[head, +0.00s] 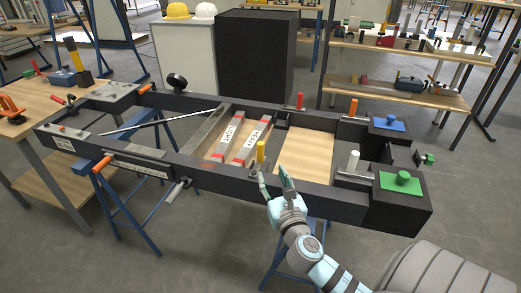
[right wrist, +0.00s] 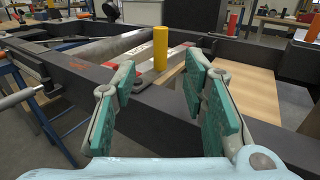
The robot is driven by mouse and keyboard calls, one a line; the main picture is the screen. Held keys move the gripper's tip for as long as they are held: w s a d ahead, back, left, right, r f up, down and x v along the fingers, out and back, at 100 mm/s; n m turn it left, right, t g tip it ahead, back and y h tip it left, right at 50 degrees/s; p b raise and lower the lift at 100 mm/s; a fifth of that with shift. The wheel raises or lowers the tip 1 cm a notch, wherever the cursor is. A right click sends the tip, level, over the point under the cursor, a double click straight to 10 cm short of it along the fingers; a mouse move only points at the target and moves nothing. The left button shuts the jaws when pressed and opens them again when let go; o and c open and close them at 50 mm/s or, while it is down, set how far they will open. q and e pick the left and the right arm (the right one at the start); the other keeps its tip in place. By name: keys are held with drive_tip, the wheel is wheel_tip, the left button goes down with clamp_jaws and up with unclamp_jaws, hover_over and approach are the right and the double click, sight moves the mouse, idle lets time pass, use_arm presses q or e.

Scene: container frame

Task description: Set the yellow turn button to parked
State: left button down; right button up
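The yellow turn button (head: 261,151) is an upright yellow cylinder at the near side of the dark container frame (head: 230,176), by the light wood panel. In the right wrist view the yellow button (right wrist: 160,48) stands just beyond the gap between my fingers. My right gripper (head: 274,180) is open, with its fingers at the near beam, close to the button. In the right wrist view the open right gripper (right wrist: 160,72) shows green pads with nothing between them. The button's lower end is partly hidden in the head view. My left gripper is not in view.
Two labelled bars (head: 253,140) lie left of the wood panel (head: 307,150). A shelf (head: 400,92) stands behind.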

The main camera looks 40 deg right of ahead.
sight(261, 151)
drive_tip(key=b+x, duration=0.2)
drive_tip(key=x, duration=1)
drive_tip(key=shift+w+d+f, duration=0.1)
drive_tip(key=shift+w+d, duration=0.25)
drive_tip(key=shift+w, duration=0.25)
drive_tip(key=shift+c, duration=0.5)
clamp_jaws()
